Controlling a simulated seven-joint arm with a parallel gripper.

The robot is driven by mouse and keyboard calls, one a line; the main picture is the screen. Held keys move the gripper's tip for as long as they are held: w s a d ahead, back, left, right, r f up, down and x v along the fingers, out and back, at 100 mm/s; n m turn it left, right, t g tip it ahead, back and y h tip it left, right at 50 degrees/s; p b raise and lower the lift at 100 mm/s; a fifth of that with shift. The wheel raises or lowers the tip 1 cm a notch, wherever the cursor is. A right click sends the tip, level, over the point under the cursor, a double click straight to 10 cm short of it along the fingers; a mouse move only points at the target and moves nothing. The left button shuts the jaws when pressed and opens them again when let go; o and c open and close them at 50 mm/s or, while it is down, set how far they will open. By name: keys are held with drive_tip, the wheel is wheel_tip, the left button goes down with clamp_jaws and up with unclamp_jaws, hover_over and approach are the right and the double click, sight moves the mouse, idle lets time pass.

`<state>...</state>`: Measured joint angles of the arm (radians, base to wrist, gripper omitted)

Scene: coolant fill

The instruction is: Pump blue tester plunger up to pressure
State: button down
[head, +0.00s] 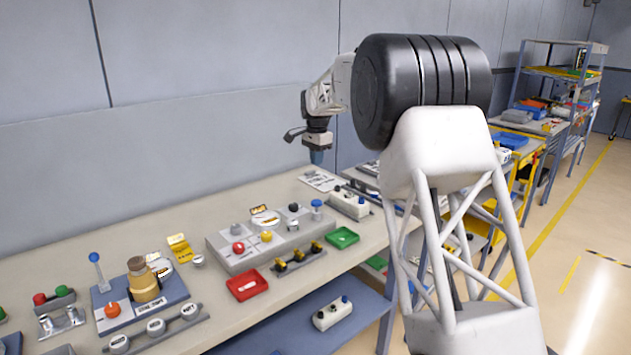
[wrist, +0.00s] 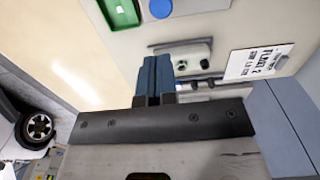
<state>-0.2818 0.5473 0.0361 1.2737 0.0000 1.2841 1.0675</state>
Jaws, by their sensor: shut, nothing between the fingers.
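The blue-capped plunger (head: 317,204) stands upright at the right end of the grey tester panel (head: 226,257). A round blue cap, likely the same plunger, shows at the top edge of the wrist view (wrist: 160,8). My gripper (head: 316,158) points down in the air above and behind the plunger, clearly apart from it. In the wrist view its blue fingers (wrist: 155,75) are together with nothing between them. I cannot tell how far the plunger is pressed, and no pressure reading is legible.
Red (head: 247,285) and green (head: 342,238) trays flank a strip of black-and-yellow switches (head: 299,257) before the panel. A white block with knobs (head: 349,204) and a printed sign (head: 322,180) lie to the right. A blue-ball lever (head: 95,258) stands far left.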

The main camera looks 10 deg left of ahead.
sight(316, 201)
wheel_tip(316, 201, down, 14)
drive_tip(key=shift+r, duration=0.1)
idle(0.7)
drive_tip(key=shift+f, duration=1.55)
wheel_tip(316, 201, up, 15)
drive_tip(key=shift+f, duration=0.2)
idle(1.5)
